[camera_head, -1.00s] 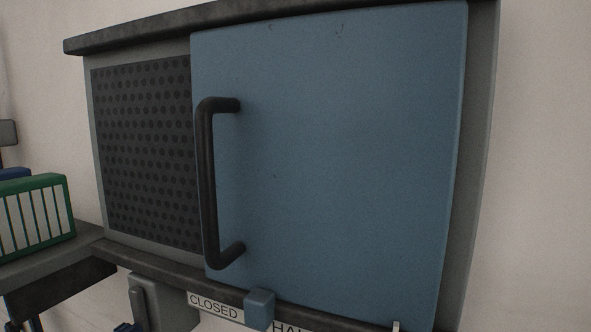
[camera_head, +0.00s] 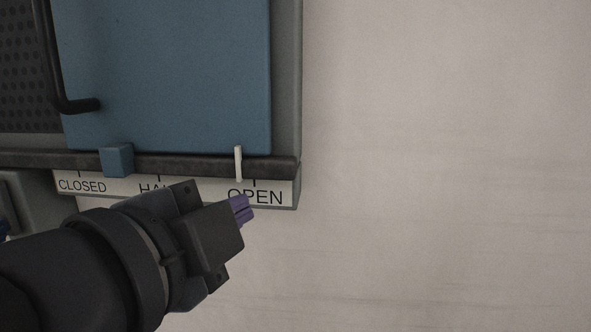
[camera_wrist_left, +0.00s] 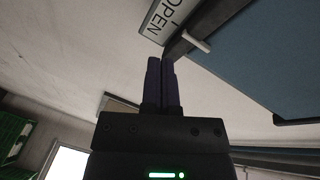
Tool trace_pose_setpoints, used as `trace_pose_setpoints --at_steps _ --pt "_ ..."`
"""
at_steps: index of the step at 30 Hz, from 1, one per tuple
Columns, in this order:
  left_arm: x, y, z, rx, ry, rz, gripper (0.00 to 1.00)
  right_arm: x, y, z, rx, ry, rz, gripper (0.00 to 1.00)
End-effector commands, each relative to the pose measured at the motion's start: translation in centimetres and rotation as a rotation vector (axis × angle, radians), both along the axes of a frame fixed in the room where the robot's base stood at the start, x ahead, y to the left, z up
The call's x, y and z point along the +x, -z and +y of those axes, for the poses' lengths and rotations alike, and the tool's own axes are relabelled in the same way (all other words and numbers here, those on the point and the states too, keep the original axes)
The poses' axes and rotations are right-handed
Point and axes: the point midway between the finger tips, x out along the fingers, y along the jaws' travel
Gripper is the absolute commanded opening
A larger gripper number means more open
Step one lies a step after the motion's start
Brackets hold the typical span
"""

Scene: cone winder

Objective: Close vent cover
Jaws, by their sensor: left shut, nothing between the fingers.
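The blue vent cover (camera_head: 170,70) has a black bar handle (camera_head: 65,90) on its left side and leaves the dark perforated vent panel (camera_head: 18,65) at the left bare. A white pointer (camera_head: 238,163) at its lower right edge stands at the OPEN mark. My left gripper (camera_head: 243,210) is shut and empty, its purple fingers in front of the label strip just below the pointer. In the left wrist view the shut fingers (camera_wrist_left: 162,62) point up toward the OPEN label, with the pointer (camera_wrist_left: 195,42) and cover (camera_wrist_left: 265,60) to their right. My right gripper is not in view.
The label strip (camera_head: 285,192) reads CLOSED and OPEN, with a middle word partly hidden by my gripper. A blue block (camera_head: 117,160) sits on the dark rail (camera_head: 200,165) below the cover. The pale wall to the right is clear.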

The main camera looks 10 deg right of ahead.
Motion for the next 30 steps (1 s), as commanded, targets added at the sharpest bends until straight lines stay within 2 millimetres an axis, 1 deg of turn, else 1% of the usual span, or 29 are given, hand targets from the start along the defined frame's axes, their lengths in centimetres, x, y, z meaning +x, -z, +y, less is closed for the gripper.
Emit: trace_pose_setpoints --at_steps 1,4,6,9,11,14,15,17,21,25,26,27,30 --pt "-1.1 -1.3 -0.4 0.054 0.02 -0.086 0.0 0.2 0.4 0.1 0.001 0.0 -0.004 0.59" --pt "-3.2 -3.8 -1.1 0.165 0.049 -0.229 0.0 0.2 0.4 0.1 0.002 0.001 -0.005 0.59" --pt "-4.2 -4.9 -1.5 0.22 0.059 -0.297 0.0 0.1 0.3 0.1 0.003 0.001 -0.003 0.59" --pt "-4.5 -5.5 -1.8 0.255 0.063 -0.335 0.0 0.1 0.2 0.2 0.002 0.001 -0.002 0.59" --pt "-4.1 -5.6 -2.2 0.257 0.064 -0.335 0.0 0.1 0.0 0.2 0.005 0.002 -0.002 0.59" --pt "-2.7 -5.6 -3.2 0.257 0.063 -0.33 0.0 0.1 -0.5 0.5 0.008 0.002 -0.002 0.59" --pt "-2.3 -6.2 -3.4 0.257 0.06 -0.328 0.0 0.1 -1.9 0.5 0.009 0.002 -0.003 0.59" --pt "-1.7 -6.5 -3.6 0.255 0.056 -0.328 0.0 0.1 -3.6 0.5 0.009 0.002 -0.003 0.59" --pt "-0.9 -6.6 -4.2 0.254 0.054 -0.328 0.0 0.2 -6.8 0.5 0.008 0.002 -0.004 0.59" --pt "-0.7 -6.4 -4.7 0.256 0.065 -0.328 0.0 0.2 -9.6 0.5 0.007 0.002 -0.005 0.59" --pt "-0.1 -5.9 -5.2 0.255 0.063 -0.329 0.0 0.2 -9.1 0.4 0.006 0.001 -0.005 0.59" --pt "0.7 -5.7 -5.8 0.254 0.062 -0.329 0.0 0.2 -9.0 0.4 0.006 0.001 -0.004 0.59" --pt "2.5 -5.7 -7.1 0.254 0.061 -0.33 0.0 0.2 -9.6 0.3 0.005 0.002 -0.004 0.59"
